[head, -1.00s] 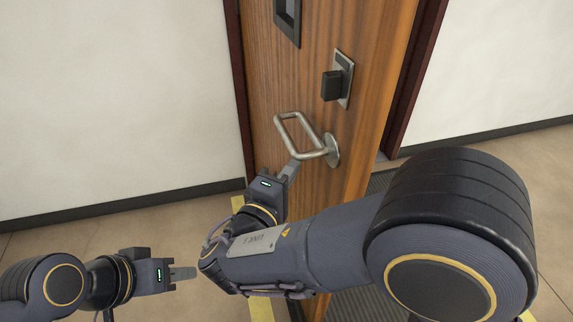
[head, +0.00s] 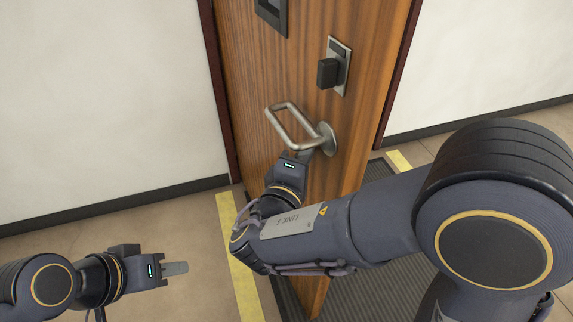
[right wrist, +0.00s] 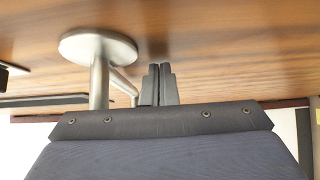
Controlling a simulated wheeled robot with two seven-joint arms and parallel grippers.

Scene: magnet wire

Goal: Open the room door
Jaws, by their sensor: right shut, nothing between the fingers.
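The wooden room door (head: 290,70) stands in the upper middle of the head view. Its right edge is apart from the dark right frame, so it looks ajar. A silver looped lever handle (head: 287,122) on a round rose (head: 327,139) sticks out from it. My right gripper (head: 304,154) is just below the handle. In the right wrist view, its fingers (right wrist: 158,84) are shut and empty, close to the door face and beside the handle stem (right wrist: 99,84). My left gripper (head: 176,268) is low at the left, away from the door; whether its fingers are apart is unclear.
A black thumb-turn lock (head: 328,73) on a metal plate sits above the handle. A dark ribbed mat (head: 375,240) lies at the doorway, with yellow floor strips (head: 238,260) beside it. White walls (head: 90,90) flank the door. The tan floor at left is open.

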